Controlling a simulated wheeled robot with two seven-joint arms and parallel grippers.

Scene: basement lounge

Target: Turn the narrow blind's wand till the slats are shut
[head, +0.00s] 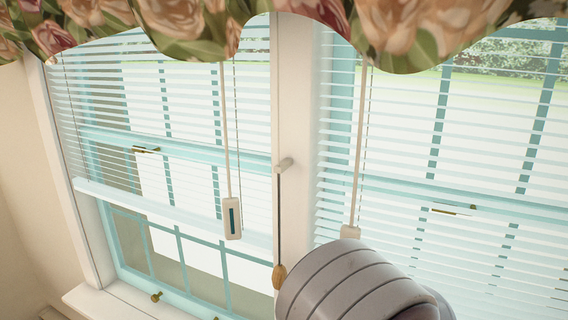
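Two white slatted blinds hang side by side. The left blind (100,95) looks the narrower and ends partway down its window at a thick bottom rail (150,208). Its slats are open, with gaps showing the outside. A thin cream wand (226,130) hangs in front of it, ending in a pale handle (233,219) with a dark teal slot. The right blind (480,140) runs out of the picture; its slats are also open. A second wand (360,130) hangs there, ending in a pale handle (351,232). Neither gripper is in view; a grey rounded arm part of mine covers the bottom centre.
A white post (294,100) stands between the windows, with a peg (284,163) and a dark cord ending in a wooden tassel (279,276). A floral valance (180,20) covers the blinds' tops. A white sill (95,300) lies at the lower left.

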